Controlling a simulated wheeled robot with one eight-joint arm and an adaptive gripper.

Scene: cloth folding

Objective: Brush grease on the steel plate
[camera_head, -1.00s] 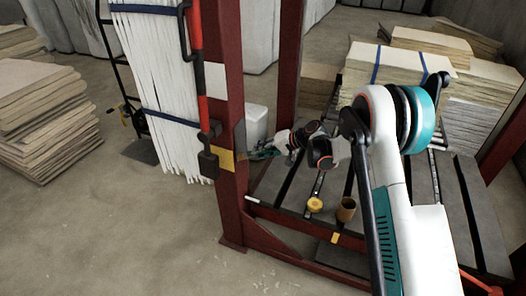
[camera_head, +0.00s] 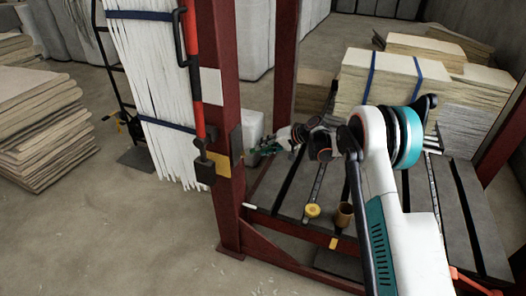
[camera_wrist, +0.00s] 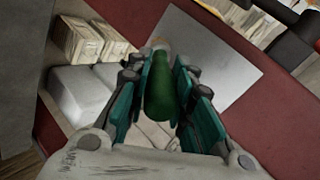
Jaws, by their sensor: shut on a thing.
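My gripper (camera_wrist: 160,95) is shut on a green-handled brush (camera_wrist: 160,90), gripping it between its two teal fingers. The brush's pale tip (camera_wrist: 161,46) points away from my wrist, in front of a flat grey plate (camera_wrist: 225,62) on a red post. I cannot tell whether the tip touches the plate. In the head view my gripper (camera_head: 262,150) is small, just right of the red post (camera_head: 224,120). That post bears a pale plate (camera_head: 210,86), a small dark plate and a yellow patch. Which one is the steel plate is unclear.
A brown cup (camera_head: 344,215) and a round yellow item (camera_head: 312,211) stand on the slatted press bed (camera_head: 290,195) below my arm. A red-and-black lever (camera_head: 192,75) hangs at the post's left side. Strapped board stacks (camera_head: 376,80) lie behind. Open floor lies front left.

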